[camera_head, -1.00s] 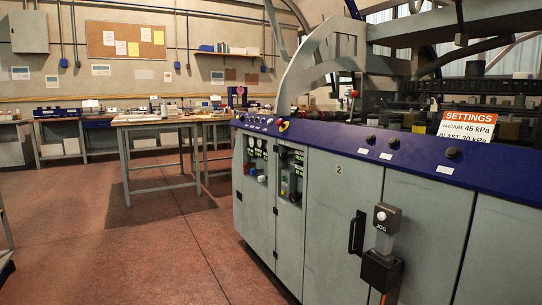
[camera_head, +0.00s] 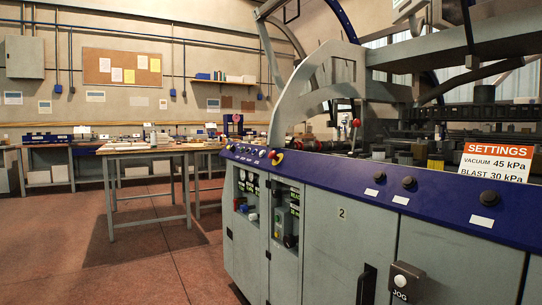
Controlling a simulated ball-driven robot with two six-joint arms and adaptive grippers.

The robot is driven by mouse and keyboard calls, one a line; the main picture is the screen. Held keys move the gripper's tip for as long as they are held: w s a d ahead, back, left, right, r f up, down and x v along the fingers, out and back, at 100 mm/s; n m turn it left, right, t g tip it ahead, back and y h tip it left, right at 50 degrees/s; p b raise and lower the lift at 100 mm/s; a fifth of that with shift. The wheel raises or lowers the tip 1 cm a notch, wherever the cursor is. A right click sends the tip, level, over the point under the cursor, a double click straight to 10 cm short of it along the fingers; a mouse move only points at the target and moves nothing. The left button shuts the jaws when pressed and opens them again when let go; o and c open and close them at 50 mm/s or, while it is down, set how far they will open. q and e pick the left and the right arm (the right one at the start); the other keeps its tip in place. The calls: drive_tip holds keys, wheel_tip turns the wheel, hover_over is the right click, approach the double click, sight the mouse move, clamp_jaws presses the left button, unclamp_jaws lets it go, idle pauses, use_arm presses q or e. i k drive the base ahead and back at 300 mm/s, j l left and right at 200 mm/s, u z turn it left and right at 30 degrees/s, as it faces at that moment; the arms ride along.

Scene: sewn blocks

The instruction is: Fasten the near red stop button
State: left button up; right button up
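A red button on a yellow base (camera_head: 277,158) sits on the left part of the machine's blue edge panel. It is small in the view, and I cannot tell whether it is loose or fastened. A red-tipped knob (camera_head: 356,123) stands farther back on the machine. Neither of my grippers is in view.
The machine's grey cabinet (camera_head: 345,240) fills the right side. A JOG box (camera_head: 405,281) stands at its front. A white settings sign (camera_head: 496,162) is above the blue panel. A workbench (camera_head: 150,150) stands at left. The red floor at lower left is clear.

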sight(272, 155)
drive_tip(key=i+j+z, duration=0.1)
drive_tip(key=i+j, duration=0.2)
drive_tip(key=i+j+z, duration=0.1)
drive_tip(key=i+j, duration=0.2)
drive_tip(key=i+j+z, duration=0.1)
drive_tip(key=i+j, duration=0.25)
drive_tip(key=i+j+z, duration=0.15)
drive_tip(key=i+j, duration=0.2)
drive_tip(key=i+j+z, duration=0.1)
drive_tip(key=i+j, duration=0.2)
drive_tip(key=i+j+z, duration=0.1)
drive_tip(key=i+j, duration=0.2)
drive_tip(key=j, duration=0.2)
drive_tip(key=i+j+z, duration=0.1)
drive_tip(key=i+j, duration=0.15)
drive_tip(key=j, duration=0.2)
drive_tip(key=i+j+z, duration=0.1)
drive_tip(key=i+j, duration=0.15)
drive_tip(key=j, duration=0.2)
